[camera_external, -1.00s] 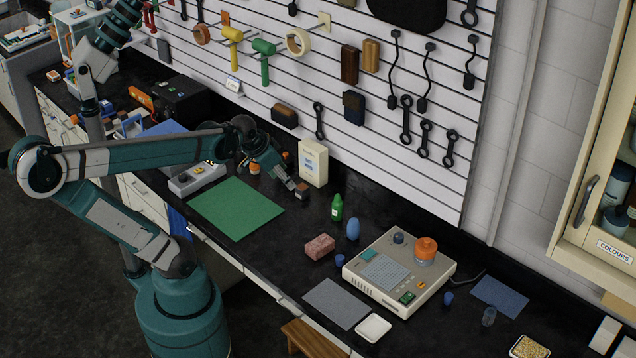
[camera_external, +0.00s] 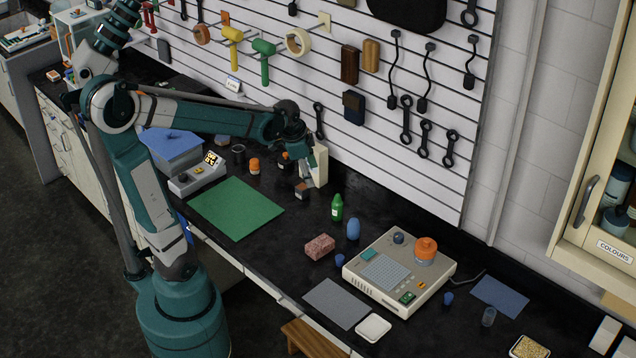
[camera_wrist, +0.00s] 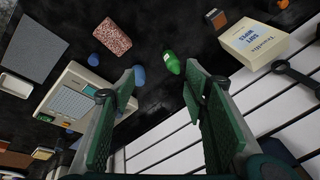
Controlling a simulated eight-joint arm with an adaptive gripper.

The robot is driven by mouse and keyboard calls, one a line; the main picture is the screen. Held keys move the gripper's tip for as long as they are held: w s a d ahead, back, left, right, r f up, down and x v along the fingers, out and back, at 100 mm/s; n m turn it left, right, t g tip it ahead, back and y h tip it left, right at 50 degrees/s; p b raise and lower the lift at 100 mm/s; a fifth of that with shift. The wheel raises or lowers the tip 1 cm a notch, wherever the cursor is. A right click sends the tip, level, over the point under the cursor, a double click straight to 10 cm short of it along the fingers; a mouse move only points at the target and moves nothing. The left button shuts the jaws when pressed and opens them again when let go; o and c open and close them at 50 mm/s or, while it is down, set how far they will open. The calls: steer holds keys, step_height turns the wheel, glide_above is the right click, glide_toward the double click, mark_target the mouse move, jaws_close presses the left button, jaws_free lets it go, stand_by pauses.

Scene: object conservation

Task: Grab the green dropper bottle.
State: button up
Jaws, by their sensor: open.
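The green dropper bottle (camera_external: 337,208) stands upright on the black bench, to the right of the green mat. In the wrist view the bottle (camera_wrist: 172,63) shows just beyond the gap between my fingertips, nearer the right finger. My gripper (camera_external: 305,175) is open and empty, above the bench to the left of the bottle and apart from it. Its two green-padded fingers are spread wide in the wrist view (camera_wrist: 161,78). The white wipes box is partly hidden behind my gripper in the external view.
A blue egg-shaped object (camera_external: 353,229) stands close to the bottle's right. A pink speckled block (camera_external: 320,246) lies in front. The wipes box (camera_wrist: 253,44) and a small brown-and-grey block (camera_external: 301,192) are near my gripper. A beige device (camera_external: 399,271) sits right; the slatted wall rises behind.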

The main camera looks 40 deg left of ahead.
steer(key=w+f+m+g, duration=0.2)
steer(key=w+f+m, duration=0.2)
steer(key=w+f, duration=0.45)
steer(key=m+g+b, duration=0.1)
steer(key=m+b, duration=0.1)
steer(key=m, duration=0.2)
glide_above(337, 212)
steer(key=w+a, duration=0.2)
steer(key=f, duration=1)
steer(key=shift+d+f, duration=0.2)
steer(key=shift+w+f+m+g, duration=0.15)
steer(key=shift+f+m+g, duration=0.15)
steer(key=shift+f+m, duration=0.15)
steer(key=shift+f, duration=0.15)
steer(key=shift+f, duration=1.15)
steer(key=shift+s+d+f, duration=0.1)
steer(key=shift+s+f, duration=0.05)
steer(key=shift+f, duration=1.15)
steer(key=shift+s+f, duration=0.1)
steer(key=shift+f, duration=1.2)
steer(key=shift+c, duration=0.7)
